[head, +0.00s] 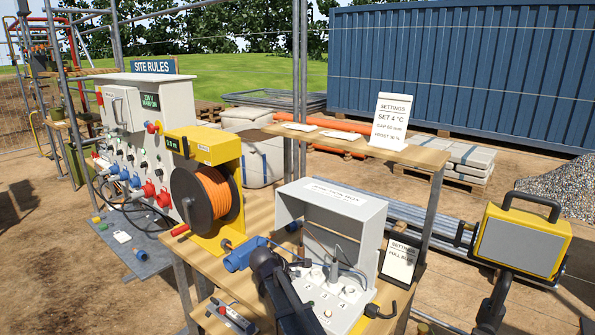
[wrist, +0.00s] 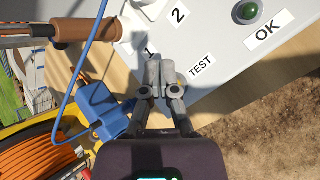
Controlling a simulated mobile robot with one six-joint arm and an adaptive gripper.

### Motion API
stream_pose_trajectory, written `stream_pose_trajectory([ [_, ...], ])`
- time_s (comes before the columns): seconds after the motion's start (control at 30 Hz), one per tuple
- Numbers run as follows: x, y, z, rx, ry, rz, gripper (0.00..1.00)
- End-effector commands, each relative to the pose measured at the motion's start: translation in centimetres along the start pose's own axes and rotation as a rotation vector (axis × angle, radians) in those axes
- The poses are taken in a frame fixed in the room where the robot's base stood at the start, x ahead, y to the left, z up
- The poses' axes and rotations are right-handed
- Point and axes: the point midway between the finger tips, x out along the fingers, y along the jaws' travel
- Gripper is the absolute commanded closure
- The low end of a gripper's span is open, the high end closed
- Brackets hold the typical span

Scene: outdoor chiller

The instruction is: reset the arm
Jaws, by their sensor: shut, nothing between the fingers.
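My gripper (wrist: 160,75) is shut and empty in the wrist view. Its fingertips are over a light panel, between the labels "1" and "TEST". In the head view my dark arm reaches in from the bottom toward the white open-fronted box (head: 362,215) on the wooden bench. The box's panel (head: 333,302) carries numbered positions and small fittings. My arm hides part of its left side. A green button or lamp (wrist: 246,12) sits near the "OK" label in the wrist view.
A blue connector (head: 243,256) lies left of my arm, close beside my gripper in the wrist view (wrist: 104,110). A yellow reel (head: 205,150) with orange cable stands behind it. A shelf (head: 350,148) with signs overhangs the bench. A yellow floodlight (head: 522,240) stands right.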

Motion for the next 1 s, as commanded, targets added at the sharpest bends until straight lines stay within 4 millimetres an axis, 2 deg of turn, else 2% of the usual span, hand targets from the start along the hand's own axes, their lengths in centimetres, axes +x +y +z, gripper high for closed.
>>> stream_pose_trajectory([
  [0.03, 0.3, -1.5, 1.7, 0.066, 0.002, -0.033, 1.00],
  [0.2, 1.3, -6.4, 6.6, 0.362, 0.015, -0.174, 1.00],
  [0.5, 1.1, -15.8, 13.8, 0.924, -0.012, -0.457, 1.00],
  [0.7, -0.3, -21.3, 17.0, 1.254, -0.063, -0.635, 1.00],
  [0.8, -1.0, -23.2, 17.9, 1.375, -0.089, -0.704, 1.00],
  [1.0, -1.7, -24.9, 18.6, 1.497, -0.120, -0.778, 1.00],
])
